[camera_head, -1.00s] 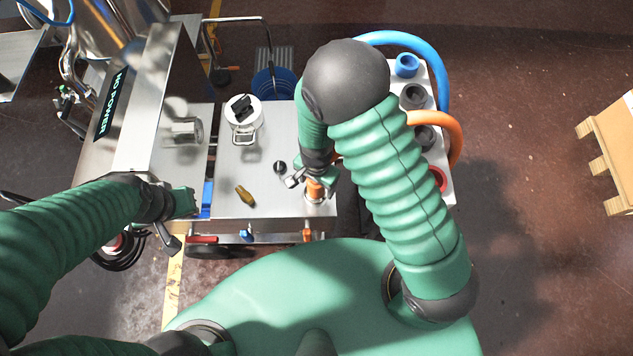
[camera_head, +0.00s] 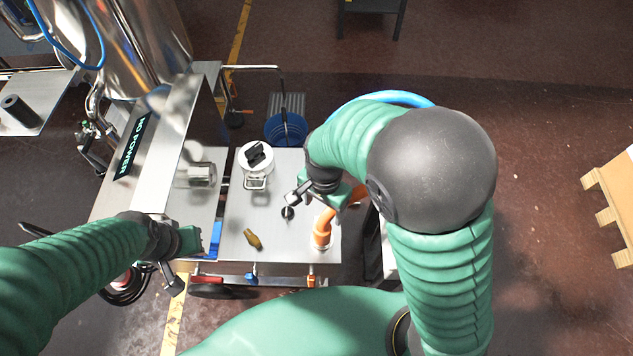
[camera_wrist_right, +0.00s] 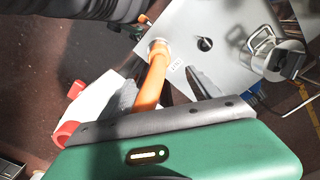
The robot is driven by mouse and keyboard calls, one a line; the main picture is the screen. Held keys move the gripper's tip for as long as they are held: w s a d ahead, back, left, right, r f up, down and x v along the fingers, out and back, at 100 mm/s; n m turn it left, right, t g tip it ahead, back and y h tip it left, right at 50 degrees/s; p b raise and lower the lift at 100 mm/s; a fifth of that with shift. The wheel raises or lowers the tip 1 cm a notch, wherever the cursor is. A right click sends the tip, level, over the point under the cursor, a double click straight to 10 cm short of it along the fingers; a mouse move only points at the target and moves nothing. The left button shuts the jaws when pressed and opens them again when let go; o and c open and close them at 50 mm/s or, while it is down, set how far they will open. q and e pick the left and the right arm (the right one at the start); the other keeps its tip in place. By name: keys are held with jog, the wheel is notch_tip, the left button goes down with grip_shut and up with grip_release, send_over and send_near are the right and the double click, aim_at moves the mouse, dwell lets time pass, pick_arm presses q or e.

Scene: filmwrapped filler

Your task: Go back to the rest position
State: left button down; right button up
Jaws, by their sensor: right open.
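My right gripper (camera_head: 298,196) is open and empty above the right part of the steel cart top (camera_head: 235,215). An orange hose (camera_head: 322,232) stands with its end at the cart's near right corner, beside and apart from that gripper. In the right wrist view the hose (camera_wrist_right: 152,80) meets the steel plate and runs down behind my green wrist housing. My left gripper (camera_head: 173,278) is at the left, near the cart's front left edge; its finger gap does not show clearly.
A steel machine marked NO POWER (camera_head: 132,146) stands left.

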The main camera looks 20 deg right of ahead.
jog(key=s+d+r+n+t, duration=0.2)
jog(key=s+d+r+n, duration=0.2)
jog(key=d+n, duration=0.4)
jog(key=shift+n+t, duration=0.3)
jog(key=shift+n, duration=0.8)
jog(key=shift+d+f, duration=0.1)
jog(key=shift+d, duration=0.2)
